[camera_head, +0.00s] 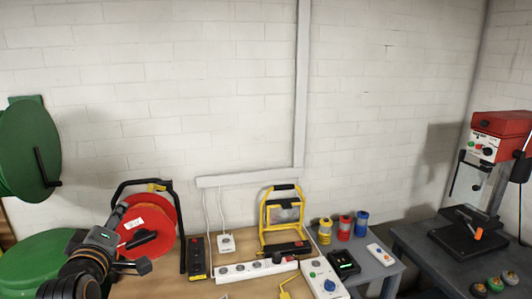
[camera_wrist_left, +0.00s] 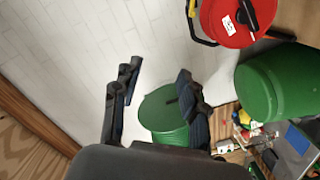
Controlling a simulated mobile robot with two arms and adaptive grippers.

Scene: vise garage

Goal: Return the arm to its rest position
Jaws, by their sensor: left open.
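My left arm comes in at the lower left of the head view, low in front of the bench. Its gripper (camera_head: 132,240) is in front of the red cable reel (camera_head: 160,216), which it partly overlaps; whether they touch cannot be told. In the left wrist view the two dark fingers of the left gripper (camera_wrist_left: 157,90) are spread wide with nothing between them. Behind them are the white wall and a green round object (camera_wrist_left: 163,108). My right gripper is in neither view.
The wooden bench (camera_head: 236,242) holds a white power strip (camera_head: 256,269) and a yellow-framed work light (camera_head: 283,212). Several coloured spools (camera_head: 344,228) stand right of it. A red drill press (camera_head: 492,140) is at the far right.

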